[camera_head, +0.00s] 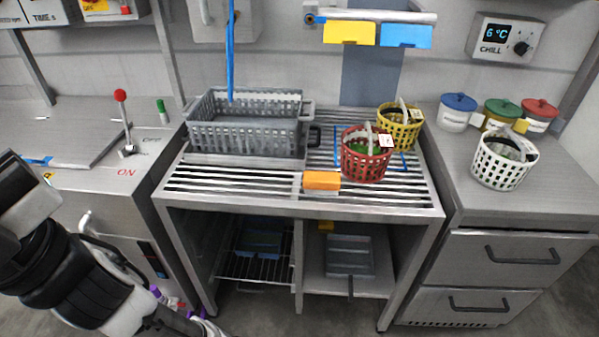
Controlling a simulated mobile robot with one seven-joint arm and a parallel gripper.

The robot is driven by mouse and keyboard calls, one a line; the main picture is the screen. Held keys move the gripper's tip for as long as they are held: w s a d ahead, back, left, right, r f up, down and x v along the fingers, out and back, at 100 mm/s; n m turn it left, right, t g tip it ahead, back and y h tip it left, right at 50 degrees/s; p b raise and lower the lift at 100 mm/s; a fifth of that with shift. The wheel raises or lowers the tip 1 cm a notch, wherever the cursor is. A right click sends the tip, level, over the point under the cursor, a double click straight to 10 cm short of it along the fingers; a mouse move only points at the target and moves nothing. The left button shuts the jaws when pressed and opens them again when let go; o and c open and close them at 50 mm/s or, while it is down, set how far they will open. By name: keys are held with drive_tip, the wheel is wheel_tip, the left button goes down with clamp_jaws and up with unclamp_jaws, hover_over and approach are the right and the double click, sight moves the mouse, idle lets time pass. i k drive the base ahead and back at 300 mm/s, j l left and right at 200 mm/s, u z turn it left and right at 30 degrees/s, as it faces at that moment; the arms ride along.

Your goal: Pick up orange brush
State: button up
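A small orange block-shaped thing (322,180) lies at the front edge of the slatted drain table, a little right of its middle. It is the only large orange object in view and matches the brush by colour; bristles cannot be made out. Nothing holds it. My arm (75,275) shows at the lower left, well away from the orange thing. I cannot make out the gripper's fingers.
A grey crate (247,136) stands behind left on the slatted table (230,182). Red (364,165) and yellow (396,130) baskets stand to the right, close to the orange thing. A white basket (500,172) sits on the right counter. A red-knobbed lever (122,115) stands left.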

sight(313, 182)
drive_tip(key=i+l, duration=0.15)
drive_tip(key=l, duration=0.25)
drive_tip(key=i+l, duration=0.15)
drive_tip(key=l, duration=0.2)
drive_tip(key=l+u, duration=0.2)
drive_tip(key=u, duration=0.25)
drive_tip(key=l+u, duration=0.25)
drive_tip(key=u, duration=0.95)
drive_tip(key=i+l, duration=0.05)
